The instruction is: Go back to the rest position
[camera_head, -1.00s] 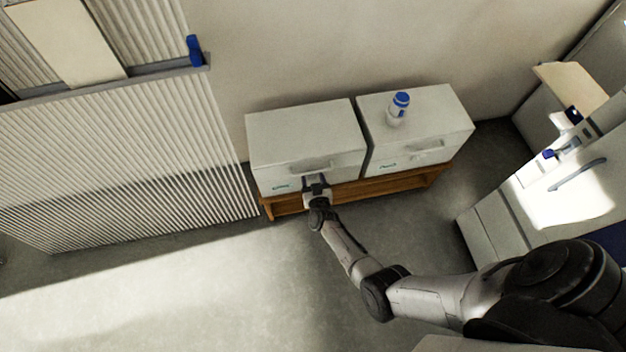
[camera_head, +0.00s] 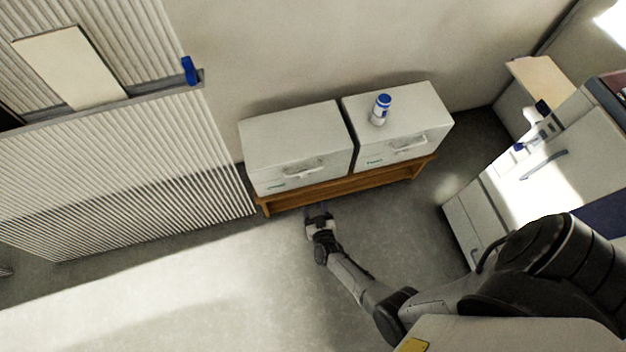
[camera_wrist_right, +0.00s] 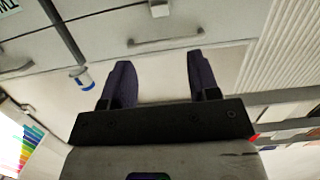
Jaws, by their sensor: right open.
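My right gripper (camera_head: 319,212) is in front of the left white drawer box (camera_head: 295,135), apart from its handle. The gripper is open and empty. In the right wrist view its two dark fingers (camera_wrist_right: 157,62) are spread, with a grey drawer handle (camera_wrist_right: 165,40) beyond them. My left gripper is in no view.
The left box and a right white drawer box (camera_head: 405,112) stand on a low wooden stand (camera_head: 345,187) by the wall. A white bottle with a blue cap (camera_head: 380,112) stands on the right box. White cabinets (camera_head: 495,200) stand at right. Open floor (camera_head: 200,290) lies at left front.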

